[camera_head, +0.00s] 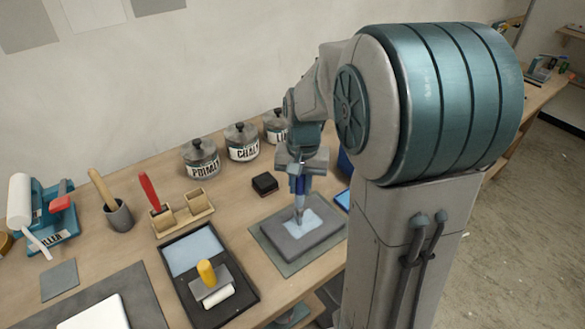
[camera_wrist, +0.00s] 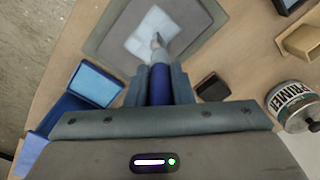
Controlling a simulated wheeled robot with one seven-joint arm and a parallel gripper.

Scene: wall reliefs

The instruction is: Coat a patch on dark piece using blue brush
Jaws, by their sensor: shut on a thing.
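My gripper (camera_head: 299,182) is shut on the blue brush (camera_head: 299,191), which points down at the dark piece (camera_head: 322,240). In the wrist view the blue brush handle (camera_wrist: 159,84) sits between the fingers of my gripper (camera_wrist: 159,86), with its tip over a pale patch (camera_wrist: 139,40). The tip looks to be touching the patch. The pale patch also shows in the head view (camera_head: 311,222), on the top of the dark grey slab. The slab lies flat on a grey-green mat (camera_head: 264,246). In the wrist view the dark piece (camera_wrist: 193,17) is partly cut off at the top.
A black tray (camera_head: 175,294) with pale blue coating and a yellow-handled roller (camera_head: 208,275) lies to the left. Jars (camera_head: 200,158) line the wall. A black block (camera_head: 265,183) is behind the slab. A blue open container (camera_wrist: 68,112) stands close beside the gripper.

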